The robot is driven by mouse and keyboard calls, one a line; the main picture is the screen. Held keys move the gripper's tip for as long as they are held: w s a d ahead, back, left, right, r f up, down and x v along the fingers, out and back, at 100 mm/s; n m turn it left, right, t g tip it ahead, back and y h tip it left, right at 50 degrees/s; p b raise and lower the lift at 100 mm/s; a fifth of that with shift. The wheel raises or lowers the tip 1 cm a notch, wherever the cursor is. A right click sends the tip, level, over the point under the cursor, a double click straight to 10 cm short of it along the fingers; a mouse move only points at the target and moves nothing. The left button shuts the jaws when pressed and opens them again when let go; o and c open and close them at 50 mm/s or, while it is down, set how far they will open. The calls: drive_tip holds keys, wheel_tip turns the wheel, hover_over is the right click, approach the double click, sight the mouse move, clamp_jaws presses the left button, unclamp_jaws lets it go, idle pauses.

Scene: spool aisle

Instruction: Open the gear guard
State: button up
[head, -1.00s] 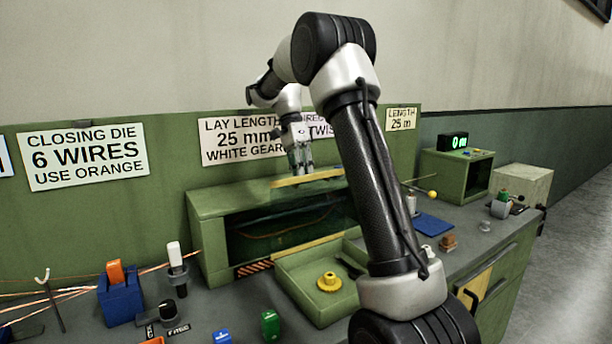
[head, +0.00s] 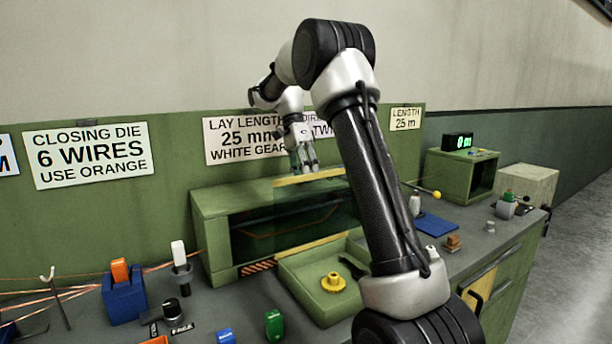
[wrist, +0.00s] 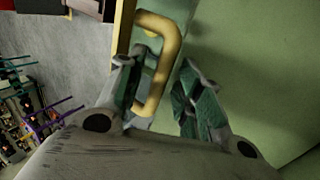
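The gear guard is a clear, green-tinted panel (head: 310,212) at the front of the green gear housing (head: 228,203). A yellow bar (head: 310,179) runs along its upper edge, just below my gripper (head: 303,168). In the wrist view a yellow loop handle (wrist: 168,70) stands on the yellow bar (wrist: 123,28). My gripper (wrist: 158,88) has its fingers apart, one on each side of the handle's outer bar. A gap shows between the handle and the right finger; contact on the left finger is unclear.
A green tray (head: 303,297) with a yellow gear (head: 333,282) lies in front of the housing. A blue holder (head: 124,300) with an orange piece stands at left. A yellow-knobbed lever (head: 435,194) and a blue mat (head: 437,225) are at right. Signs cover the back panel.

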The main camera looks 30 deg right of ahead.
drive_tip(key=v, duration=0.7)
drive_tip(key=shift+w+r, duration=0.15)
drive_tip(key=shift+r, duration=0.05)
drive_tip(key=s+r+n+t, duration=0.1)
drive_tip(key=s, duration=0.1)
drive_tip(key=s+a+r+n, duration=0.1)
drive_tip(key=s+n, duration=0.1)
drive_tip(key=s, duration=0.1)
drive_tip(key=s+r+n+t, duration=0.1)
drive_tip(key=s, duration=0.2)
drive_tip(key=shift+s+a+r+n+t, duration=0.1)
drive_tip(key=shift+a+r+n+t, duration=0.2)
drive_tip(key=s+a+f+n+t, duration=0.1)
drive_tip(key=s+f+n+t, duration=0.2)
drive_tip(key=s, duration=0.9)
drive_tip(key=s+a+f+n+t, duration=0.2)
drive_tip(key=s+f+n+t, duration=0.2)
drive_tip(key=s+f+n, duration=0.4)
drive_tip(key=s+n, duration=0.2)
drive_tip(key=s, duration=0.2)
drive_tip(key=shift+s, duration=0.2)
